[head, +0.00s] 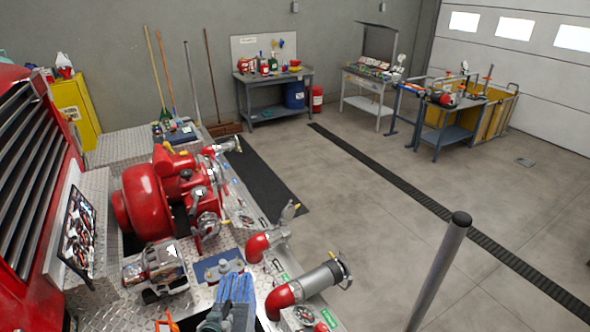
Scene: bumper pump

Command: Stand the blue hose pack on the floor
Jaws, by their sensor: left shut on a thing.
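The blue hose pack (236,288) shows at the bottom centre, over the diamond-plate deck of the red truck. Its blue folds stand up side by side, and its lower part is cut off by the picture edge. My left gripper (216,317) is at the bottom edge, against the left side of the pack and shut on it. Most of this gripper is out of the picture. My right gripper is not in view. The grey concrete floor (370,230) lies to the right of the truck.
A red pump (165,195) and red elbow pipes (283,298) crowd the deck. A grey post (440,270) rises at the lower right. A black mat (262,178) and a drain grate (440,208) cross the floor. Workbenches (275,78) stand behind; mid-floor is free.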

